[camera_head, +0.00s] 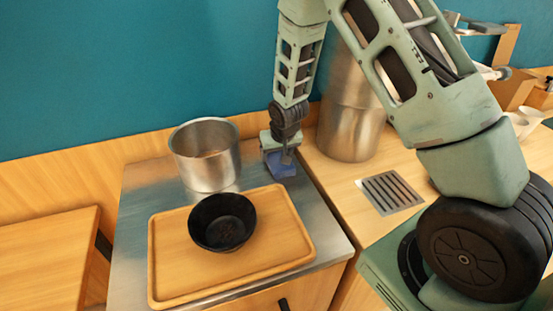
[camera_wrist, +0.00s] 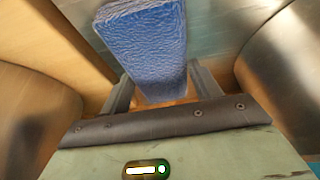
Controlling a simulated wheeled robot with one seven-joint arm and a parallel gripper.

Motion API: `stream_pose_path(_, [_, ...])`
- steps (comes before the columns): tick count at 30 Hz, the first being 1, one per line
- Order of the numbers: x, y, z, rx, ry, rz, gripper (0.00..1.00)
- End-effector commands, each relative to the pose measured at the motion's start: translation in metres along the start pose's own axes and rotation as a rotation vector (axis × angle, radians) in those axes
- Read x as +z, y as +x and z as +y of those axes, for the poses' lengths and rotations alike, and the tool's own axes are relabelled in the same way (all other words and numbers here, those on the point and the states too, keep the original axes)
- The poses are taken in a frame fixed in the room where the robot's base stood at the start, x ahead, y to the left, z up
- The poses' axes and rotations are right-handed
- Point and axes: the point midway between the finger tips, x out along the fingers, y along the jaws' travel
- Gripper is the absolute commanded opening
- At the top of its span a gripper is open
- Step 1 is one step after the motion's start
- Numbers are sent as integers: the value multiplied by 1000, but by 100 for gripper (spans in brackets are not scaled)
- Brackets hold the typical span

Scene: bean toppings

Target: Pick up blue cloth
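A blue cloth (camera_wrist: 145,45), folded into a thick textured block, lies between the two fingers of my gripper (camera_wrist: 160,78) in the wrist view. The fingers stand apart, one at each side of the cloth and close against its edges. I cannot tell whether they press on it. In the head view my gripper (camera_head: 281,152) points down at the cloth (camera_head: 283,168), at the back right of the steel counter top. The gripper hides part of the cloth there.
A steel pot (camera_head: 205,165) stands left of my gripper. A tall steel container (camera_head: 347,130) stands close on its right. A wooden tray (camera_head: 285,235) with a black bowl (camera_head: 222,222) lies in front. A drain grate (camera_head: 390,192) is set into the wooden counter at right.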

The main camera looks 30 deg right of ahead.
Motion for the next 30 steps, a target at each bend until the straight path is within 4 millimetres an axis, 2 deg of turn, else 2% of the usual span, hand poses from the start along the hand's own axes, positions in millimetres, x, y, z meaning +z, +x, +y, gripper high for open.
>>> stream_pose_path(8, [-1, -1, 0, 0, 0, 1, 40])
stream_pose_path(13, [-5, -11, 0, -1, 0, 3, 40])
stream_pose_path(24, [-28, -66, 0, -1, 1, 5, 40])
stream_pose_path(30, [-37, -88, 0, -1, 0, 3, 40])
